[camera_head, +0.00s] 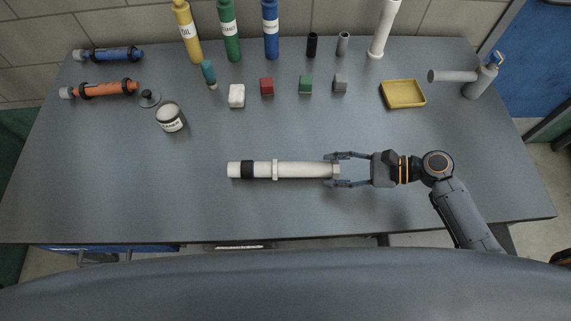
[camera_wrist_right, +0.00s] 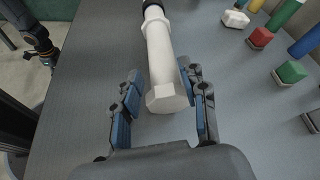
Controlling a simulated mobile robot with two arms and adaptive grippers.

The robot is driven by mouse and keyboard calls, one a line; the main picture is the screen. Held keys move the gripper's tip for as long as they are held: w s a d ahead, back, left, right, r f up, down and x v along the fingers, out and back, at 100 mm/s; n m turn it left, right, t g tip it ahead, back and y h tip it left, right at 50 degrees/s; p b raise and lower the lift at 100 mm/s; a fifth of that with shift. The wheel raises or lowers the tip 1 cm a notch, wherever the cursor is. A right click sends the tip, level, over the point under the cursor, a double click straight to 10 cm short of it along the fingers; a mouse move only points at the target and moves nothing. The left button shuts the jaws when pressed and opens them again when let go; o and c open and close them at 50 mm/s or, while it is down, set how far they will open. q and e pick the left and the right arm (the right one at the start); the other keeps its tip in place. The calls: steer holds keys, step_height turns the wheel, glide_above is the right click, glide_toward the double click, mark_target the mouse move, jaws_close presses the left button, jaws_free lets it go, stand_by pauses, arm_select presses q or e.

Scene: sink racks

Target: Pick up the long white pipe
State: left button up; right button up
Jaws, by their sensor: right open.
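The long white pipe (camera_head: 300,170) lies across the front middle of the table, with a black band near its left end and a raised collar. My right gripper (camera_head: 345,170) is open at the pipe's right end, one finger on each side. In the right wrist view the pipe (camera_wrist_right: 162,60) runs away from me, its near end between the open fingers (camera_wrist_right: 163,95). Gaps show between the finger pads and the pipe. A dark arm part, probably of my left arm, shows at the upper left of the wrist view; its fingers are unclear.
A white can (camera_head: 170,118) stands left of the pipe. Small blocks, including a red one (camera_head: 267,87), and a yellow tray (camera_head: 403,94) lie behind it. Bottles and an upright white tube (camera_head: 383,30) stand at the back. The table around the pipe is clear.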

mark_target(320, 169)
steer(key=shift+w+a+f, duration=0.15)
steer(key=shift+a, duration=0.15)
steer(key=p+x, duration=0.1)
steer(key=x, duration=0.2)
steer(key=shift+x, duration=1.05)
steer(key=shift+w+a, duration=0.1)
steer(key=shift+a, duration=0.1)
steer(key=shift+f, duration=0.1)
steer(key=shift+c, duration=0.7)
jaws_close()
arm_select(q)
steer(key=shift+w+d+r, duration=0.25)
steer(key=shift+w+r, duration=0.15)
steer(key=shift+w, duration=0.15)
steer(key=shift+w+d+r, duration=0.25)
steer(key=shift+w+r, duration=0.1)
steer(key=shift+w, duration=0.2)
steer(key=shift+w, duration=0.1)
